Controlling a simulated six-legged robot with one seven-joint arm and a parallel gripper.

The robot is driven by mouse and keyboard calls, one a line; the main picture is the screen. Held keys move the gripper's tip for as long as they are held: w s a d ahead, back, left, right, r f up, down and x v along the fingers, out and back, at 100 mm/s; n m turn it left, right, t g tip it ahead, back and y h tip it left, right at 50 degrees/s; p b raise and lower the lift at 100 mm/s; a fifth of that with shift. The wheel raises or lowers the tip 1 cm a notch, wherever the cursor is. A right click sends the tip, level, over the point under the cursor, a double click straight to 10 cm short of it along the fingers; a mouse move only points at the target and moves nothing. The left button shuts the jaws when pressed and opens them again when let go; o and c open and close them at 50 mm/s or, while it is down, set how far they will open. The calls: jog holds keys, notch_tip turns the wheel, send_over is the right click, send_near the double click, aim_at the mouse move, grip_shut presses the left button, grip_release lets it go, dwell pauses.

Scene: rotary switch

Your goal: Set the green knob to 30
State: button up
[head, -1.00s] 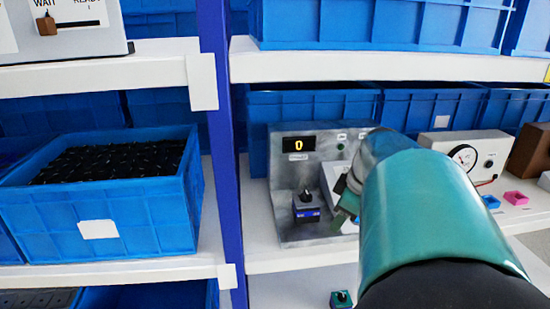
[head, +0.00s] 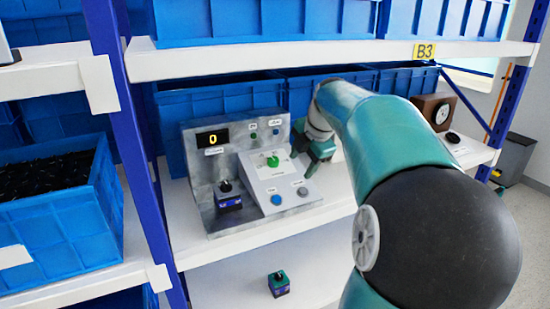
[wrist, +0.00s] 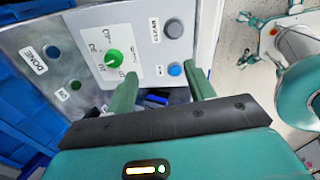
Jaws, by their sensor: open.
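The green knob (head: 272,160) sits on the sloped white face of a grey control box (head: 203,215). The box's display (head: 212,138) reads 0. In the wrist view the green knob (wrist: 113,58) lies on the white panel with marks around it, too small to read surely. My gripper (head: 320,155) is at the right side of the box, apart from the knob. In the wrist view my gripper (wrist: 160,78) has its two fingers spread with nothing held between them. The knob lies beyond and left of the left fingertip.
A black knob on a blue base (head: 228,195) stands at the box's left. The panel has blue (head: 276,200) and grey (head: 302,192) buttons. Blue crates (head: 315,95) stand behind. The upper shelf (head: 300,58) hangs above.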

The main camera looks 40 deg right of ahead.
send_over(275, 160)
jog(key=s, duration=0.2)
jog(key=shift+a+f, duration=0.1)
jog(key=shift+a, duration=0.15)
jog(key=x, duration=0.4)
jog(key=shift+f, duration=0.4)
jog(key=shift+d, duration=0.1)
jog(key=shift+c, duration=0.3)
jog(key=c, duration=0.9)
